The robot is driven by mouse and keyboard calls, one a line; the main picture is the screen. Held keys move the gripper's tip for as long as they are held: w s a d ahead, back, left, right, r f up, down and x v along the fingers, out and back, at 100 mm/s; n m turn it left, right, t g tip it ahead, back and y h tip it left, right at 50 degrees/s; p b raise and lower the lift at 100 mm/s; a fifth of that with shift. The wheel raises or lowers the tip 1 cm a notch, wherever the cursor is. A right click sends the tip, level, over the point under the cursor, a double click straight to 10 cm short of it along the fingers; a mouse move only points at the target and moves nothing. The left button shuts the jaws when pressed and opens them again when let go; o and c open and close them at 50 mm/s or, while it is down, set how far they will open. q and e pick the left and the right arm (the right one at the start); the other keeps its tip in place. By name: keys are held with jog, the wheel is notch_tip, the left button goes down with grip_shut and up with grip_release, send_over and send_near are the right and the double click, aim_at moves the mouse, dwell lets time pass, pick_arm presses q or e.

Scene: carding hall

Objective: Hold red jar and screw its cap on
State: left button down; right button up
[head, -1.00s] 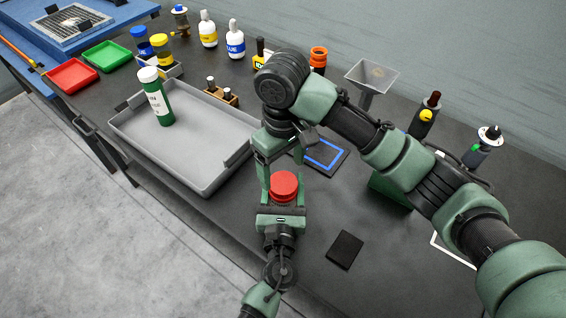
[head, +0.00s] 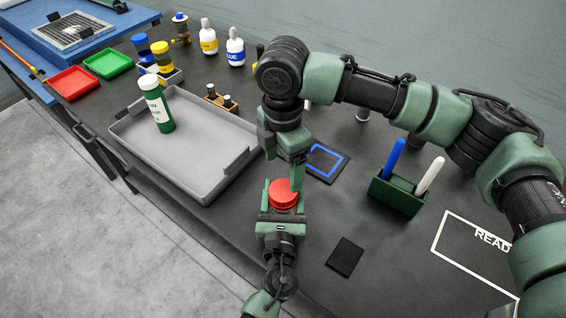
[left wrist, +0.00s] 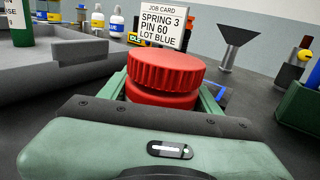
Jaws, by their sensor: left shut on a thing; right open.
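The red jar shows in the left wrist view (left wrist: 160,98), upright between the green fingers of my left gripper (head: 282,208), which is shut on it. The ribbed red cap (head: 283,194) sits on top of the jar; in the left wrist view the cap (left wrist: 166,72) looks slightly tilted, and I cannot tell how far it is threaded. My right gripper (head: 284,166) is open and points down just above the cap, with one green finger overlapping the cap's back edge in the head view. It does not show in the left wrist view.
A grey tray (head: 193,188) holding a green-and-white bottle (head: 158,106) lies to the left. A green holder (head: 397,194) with blue and white pens stands to the right. A blue-outlined pad (head: 326,162) and a black pad (head: 345,257) lie nearby. A job card (left wrist: 163,22) stands behind.

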aim_at(283, 190)
jog(key=shift+f, duration=4)
jog(key=c, duration=1.5)
jog(key=o, duration=1.7)
jog(key=shift+c, duration=0.2)
jog(key=shift+r, duration=0.1)
notch_tip(283, 190, up, 12)
